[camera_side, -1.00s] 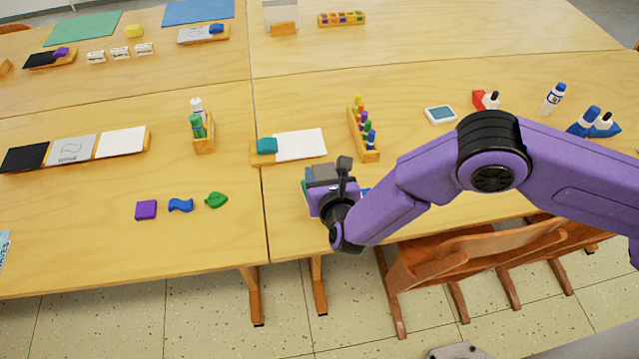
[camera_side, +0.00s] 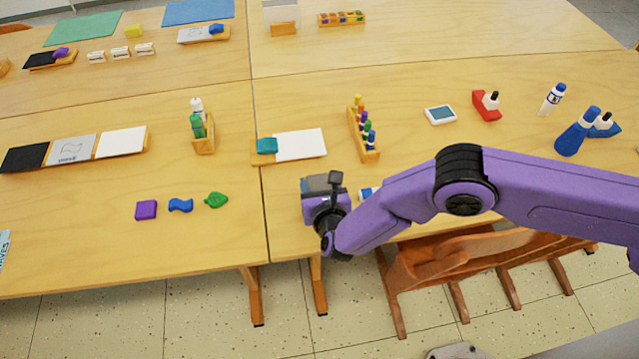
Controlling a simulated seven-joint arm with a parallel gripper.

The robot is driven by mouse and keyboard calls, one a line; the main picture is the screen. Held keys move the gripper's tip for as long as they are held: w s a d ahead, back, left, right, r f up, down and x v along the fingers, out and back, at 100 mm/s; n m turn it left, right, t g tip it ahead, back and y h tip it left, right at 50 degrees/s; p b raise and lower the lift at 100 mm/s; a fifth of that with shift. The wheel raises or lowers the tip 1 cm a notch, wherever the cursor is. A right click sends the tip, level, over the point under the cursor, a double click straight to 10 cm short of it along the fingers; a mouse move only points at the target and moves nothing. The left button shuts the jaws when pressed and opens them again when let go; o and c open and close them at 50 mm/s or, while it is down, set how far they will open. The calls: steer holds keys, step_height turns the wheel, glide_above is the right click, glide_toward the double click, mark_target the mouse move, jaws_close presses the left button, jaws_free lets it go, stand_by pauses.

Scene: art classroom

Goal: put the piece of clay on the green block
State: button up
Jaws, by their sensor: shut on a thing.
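My gripper (camera_side: 322,201) is over the front left part of the right-hand table, low near its surface. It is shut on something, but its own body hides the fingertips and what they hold. I cannot make out the piece of clay in this view. No plain green block shows clearly; the area under my gripper is hidden. A teal block (camera_side: 266,146) sits on the left end of a wooden tray behind my gripper. A green leaf-shaped piece (camera_side: 216,200) lies on the left-hand table, beside a blue wavy piece (camera_side: 181,205) and a purple square piece (camera_side: 146,210).
A wooden rack of coloured bottles (camera_side: 363,135) stands behind my arm. A small white and blue item (camera_side: 367,194) is partly hidden beside my gripper.

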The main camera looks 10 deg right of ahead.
steer(key=o, duration=1.2)
steer(key=shift+f, duration=0.1)
steer(key=shift+c, duration=0.2)
steer(key=shift+r, duration=0.2)
steer(key=v, duration=1.2)
